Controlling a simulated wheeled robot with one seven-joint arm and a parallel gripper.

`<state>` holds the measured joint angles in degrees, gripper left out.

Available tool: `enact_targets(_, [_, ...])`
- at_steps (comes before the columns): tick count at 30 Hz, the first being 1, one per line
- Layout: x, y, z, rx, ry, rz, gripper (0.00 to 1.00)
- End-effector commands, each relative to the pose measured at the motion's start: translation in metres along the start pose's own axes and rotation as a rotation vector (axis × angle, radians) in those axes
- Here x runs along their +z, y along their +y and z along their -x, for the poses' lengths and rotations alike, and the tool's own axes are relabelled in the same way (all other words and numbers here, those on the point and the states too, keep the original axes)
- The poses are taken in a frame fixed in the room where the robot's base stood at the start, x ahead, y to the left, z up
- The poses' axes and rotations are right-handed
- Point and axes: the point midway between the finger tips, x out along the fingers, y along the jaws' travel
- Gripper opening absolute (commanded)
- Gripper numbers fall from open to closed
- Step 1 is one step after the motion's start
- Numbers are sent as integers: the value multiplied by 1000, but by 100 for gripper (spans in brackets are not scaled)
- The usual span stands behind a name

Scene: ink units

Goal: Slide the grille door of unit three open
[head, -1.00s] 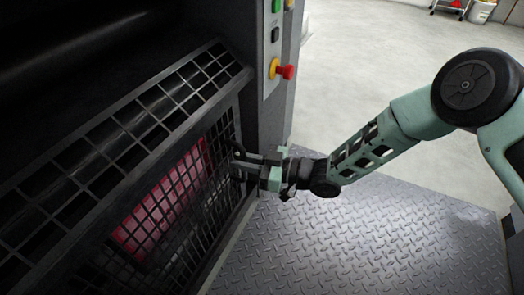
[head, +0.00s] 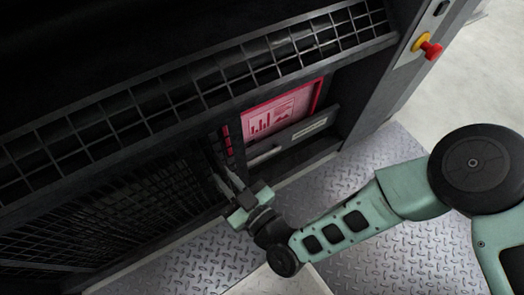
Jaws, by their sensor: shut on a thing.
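The grille door (head: 130,215) is a dark wire mesh panel on the lower front of the dark unit. It stands slid to the left, with an opening to the right of its right edge. Through the opening a red-framed pink panel (head: 272,116) with small charts on it shows, above a grey bar with a label (head: 295,137). My gripper (head: 226,184) is at the door's right edge and is shut on it, though the fingertips are dark against the mesh. No unit number can be read.
A fixed grille strip (head: 205,82) runs across above the door. A red knob on a yellow base (head: 427,47) sticks out on the post at the upper right. Diamond-plate floor (head: 370,160) lies in front of the unit, with pale floor beyond.

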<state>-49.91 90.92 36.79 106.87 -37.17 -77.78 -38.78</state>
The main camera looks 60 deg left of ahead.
Motion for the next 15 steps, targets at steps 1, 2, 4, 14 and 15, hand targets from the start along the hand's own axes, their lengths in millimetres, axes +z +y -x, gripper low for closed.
enact_targets(1, [0,-19,-2,-9,-4,-5,0])
enact_targets(2, [0,-27,-3,-9,-3,-4,0])
enact_targets(4, [0,-43,-7,-7,-3,-3,0])
enact_targets(14, [1,-89,-16,-5,-3,-1,0])
enact_targets(15, [1,-91,-17,-5,-3,-1,0])
